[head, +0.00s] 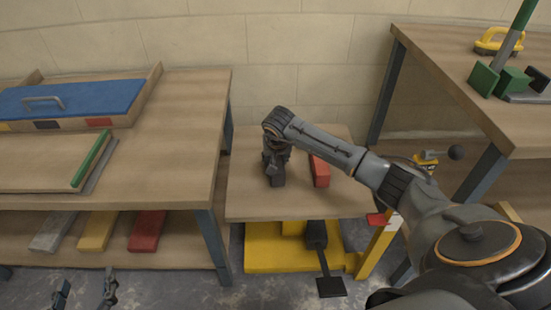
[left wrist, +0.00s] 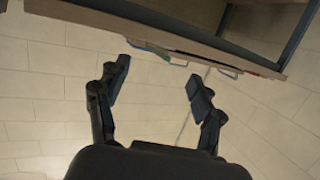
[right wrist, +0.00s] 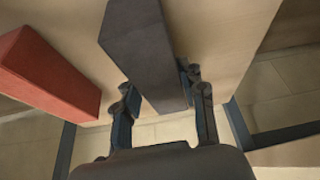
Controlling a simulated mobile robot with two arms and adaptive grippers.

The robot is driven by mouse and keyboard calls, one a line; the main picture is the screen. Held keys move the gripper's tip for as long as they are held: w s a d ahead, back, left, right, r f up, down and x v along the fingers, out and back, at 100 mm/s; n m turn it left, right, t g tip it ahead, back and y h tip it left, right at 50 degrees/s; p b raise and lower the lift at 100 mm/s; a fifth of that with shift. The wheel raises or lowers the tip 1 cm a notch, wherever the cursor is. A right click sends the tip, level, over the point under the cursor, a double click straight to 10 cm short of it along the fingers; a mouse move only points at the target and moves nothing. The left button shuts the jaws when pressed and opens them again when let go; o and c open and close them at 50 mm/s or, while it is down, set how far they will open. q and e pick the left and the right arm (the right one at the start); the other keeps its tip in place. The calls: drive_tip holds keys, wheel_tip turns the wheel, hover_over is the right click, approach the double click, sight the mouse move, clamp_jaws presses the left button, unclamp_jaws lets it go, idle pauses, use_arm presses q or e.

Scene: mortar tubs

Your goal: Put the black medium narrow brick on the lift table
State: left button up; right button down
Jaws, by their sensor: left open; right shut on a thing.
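The black medium narrow brick (head: 278,179) is at the middle of the lift table's wooden top (head: 300,205). It also shows in the right wrist view (right wrist: 145,50). My right gripper (right wrist: 163,95) is shut on it near one end, with a finger on each side; in the head view this gripper (head: 276,155) points down. The brick is at or just above the top; I cannot tell whether it touches. My left gripper (head: 84,296) is open and empty at the bottom left of the head view; its fingers (left wrist: 158,85) are spread in the left wrist view.
A red brick (head: 320,171) lies on the lift table, right of the black one and apart from it. A workbench (head: 175,110) stands at the left, with several bricks on its lower shelf. A higher bench (head: 440,60) stands at the right. The front of the lift table is clear.

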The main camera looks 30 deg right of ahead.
use_arm(q)
drive_tip(key=shift+w+r, duration=0.1)
drive_tip(key=shift+r, duration=0.15)
drive_tip(key=shift+d+r+t, duration=0.1)
drive_tip(key=shift+r+t, duration=0.1)
drive_tip(key=shift+t, duration=0.1)
drive_tip(key=shift+w+r, duration=0.1)
drive_tip(key=shift+r, duration=0.15)
use_arm(e)
drive_tip(key=shift+f, duration=0.1)
use_arm(q)
drive_tip(key=shift+d+r, duration=0.1)
drive_tip(key=shift+d+r+t, duration=0.1)
drive_tip(key=shift+r+t, duration=0.1)
drive_tip(key=shift+t, duration=0.1)
use_arm(e)
drive_tip(key=shift+f, duration=0.1)
use_arm(q)
drive_tip(key=shift+w+r+t+h+b, duration=0.2)
drive_tip(key=shift+r+t+h+b, duration=0.15)
drive_tip(key=shift+r, duration=0.2)
use_arm(e)
drive_tip(key=shift+f, duration=0.2)
use_arm(q)
drive_tip(key=shift+r, duration=0.15)
use_arm(e)
drive_tip(key=c, duration=0.7)
unclamp_jaws()
